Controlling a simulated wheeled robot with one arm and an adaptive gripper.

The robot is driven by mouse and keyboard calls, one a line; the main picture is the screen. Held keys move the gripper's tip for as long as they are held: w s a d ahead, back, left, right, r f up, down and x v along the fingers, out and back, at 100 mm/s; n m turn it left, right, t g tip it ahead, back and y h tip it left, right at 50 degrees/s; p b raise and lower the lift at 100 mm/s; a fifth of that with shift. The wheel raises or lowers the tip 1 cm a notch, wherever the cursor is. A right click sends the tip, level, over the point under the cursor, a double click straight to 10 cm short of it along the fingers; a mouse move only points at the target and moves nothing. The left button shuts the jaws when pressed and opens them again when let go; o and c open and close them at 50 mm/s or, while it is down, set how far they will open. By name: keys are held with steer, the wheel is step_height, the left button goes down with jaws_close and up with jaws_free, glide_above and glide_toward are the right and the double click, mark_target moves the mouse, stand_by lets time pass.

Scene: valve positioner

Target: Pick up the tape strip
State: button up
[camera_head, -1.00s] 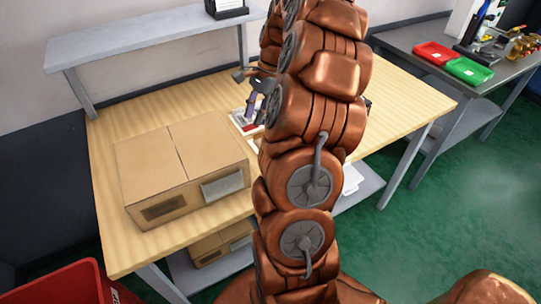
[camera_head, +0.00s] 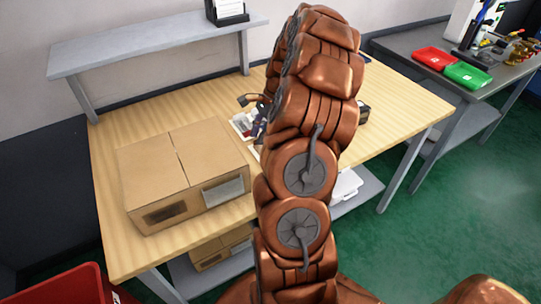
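I cannot make out the tape strip; my copper-coloured arm covers the middle of the workbench (camera_head: 130,115). A small dark end part that looks like my gripper (camera_head: 247,100) shows at the left edge of the arm, above the bench. Most of it is hidden behind the arm, and I cannot see its fingers clearly or whether it holds anything. Just below it, a small white and red item (camera_head: 240,124) lies on the bench, partly hidden by the arm.
A closed cardboard box (camera_head: 180,170) stands at the bench's front left. A grey raised shelf (camera_head: 150,42) runs along the back. A dark object (camera_head: 363,113) sits right of the arm. Red (camera_head: 436,57) and green (camera_head: 468,75) trays stand on the grey side table (camera_head: 400,45). A red bin (camera_head: 70,285) is at lower left.

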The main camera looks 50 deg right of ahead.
steer(key=shift+x, duration=0.8)
jaws_close()
steer(key=shift+r, duration=0.1)
